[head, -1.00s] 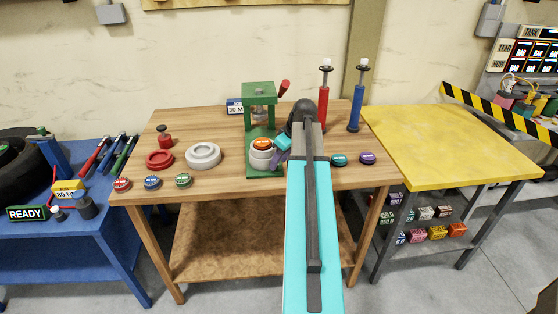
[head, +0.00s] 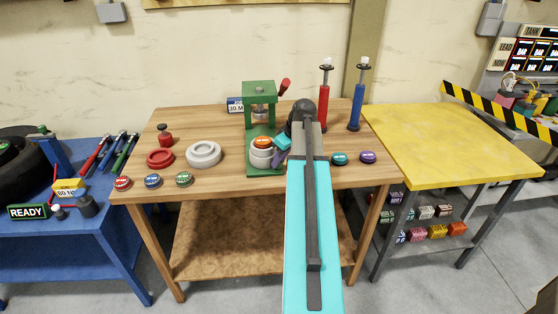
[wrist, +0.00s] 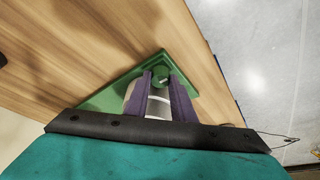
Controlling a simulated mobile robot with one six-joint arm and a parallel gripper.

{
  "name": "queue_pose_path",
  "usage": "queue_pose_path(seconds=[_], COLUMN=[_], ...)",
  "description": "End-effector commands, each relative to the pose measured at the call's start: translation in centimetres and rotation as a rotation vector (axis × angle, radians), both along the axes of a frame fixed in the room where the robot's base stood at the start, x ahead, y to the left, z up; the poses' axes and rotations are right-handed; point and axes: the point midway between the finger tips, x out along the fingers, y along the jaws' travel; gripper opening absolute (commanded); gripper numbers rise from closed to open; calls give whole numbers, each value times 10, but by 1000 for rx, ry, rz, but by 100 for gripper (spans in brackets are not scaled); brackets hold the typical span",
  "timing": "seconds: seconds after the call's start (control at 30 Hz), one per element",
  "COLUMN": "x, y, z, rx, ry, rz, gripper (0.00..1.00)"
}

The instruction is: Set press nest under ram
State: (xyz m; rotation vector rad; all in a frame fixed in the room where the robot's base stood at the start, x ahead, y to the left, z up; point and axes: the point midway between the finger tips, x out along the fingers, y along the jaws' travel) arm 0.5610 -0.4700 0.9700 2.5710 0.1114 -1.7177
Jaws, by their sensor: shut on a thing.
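The press nest (head: 261,158) is a pale round cup with an orange-topped piece (head: 263,142) in it. It stands on the front part of the green press base (head: 265,171), in front of the ram (head: 260,115), not beneath it. My gripper (head: 279,151) reaches in from the right, its purple fingers shut on the nest. In the wrist view, the fingers (wrist: 160,97) lie on both sides of the pale nest (wrist: 158,108), above the green base (wrist: 107,99). The nest's far side is hidden there.
The green press frame (head: 259,88) stands behind the nest, with a red handle (head: 284,87) at upper right. Red (head: 324,108) and blue (head: 356,108) pumps stand right. Several coloured discs line the front edge.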

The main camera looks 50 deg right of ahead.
Motion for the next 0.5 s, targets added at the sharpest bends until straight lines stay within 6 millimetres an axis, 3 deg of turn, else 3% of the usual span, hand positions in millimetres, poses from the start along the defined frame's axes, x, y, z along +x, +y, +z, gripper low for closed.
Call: queue_pose_path(seconds=[0.5], x=[36], y=[-32], z=[0], rx=[-2], ry=[0], rz=[-1], gripper=[0])
